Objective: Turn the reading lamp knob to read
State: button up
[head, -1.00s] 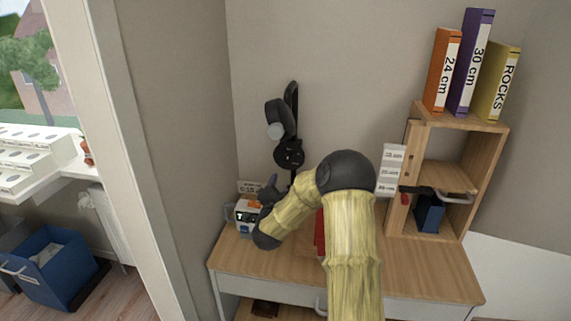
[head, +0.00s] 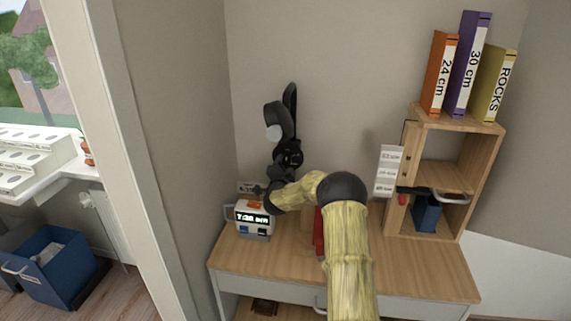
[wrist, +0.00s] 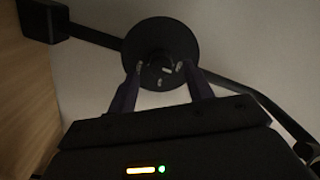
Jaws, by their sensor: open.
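The black reading lamp (head: 280,125) is fixed to the wall above the desk's left end in the head view. Its round black base (wrist: 160,45) fills the top middle of the wrist view, with a small knob (wrist: 157,66) at its centre and small pale marks around it. The marks are too small and dark to read. My gripper (wrist: 163,75) is open, one finger on each side of the knob. I cannot tell whether the fingers touch it. In the head view my arm's end is just below the lamp base and hard to make out.
A red object (head: 318,232) sits partly behind my arm.

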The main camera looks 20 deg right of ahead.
jog(key=shift+x, duration=1.05)
jog(key=c, duration=1)
jog(key=shift+o, duration=0.2)
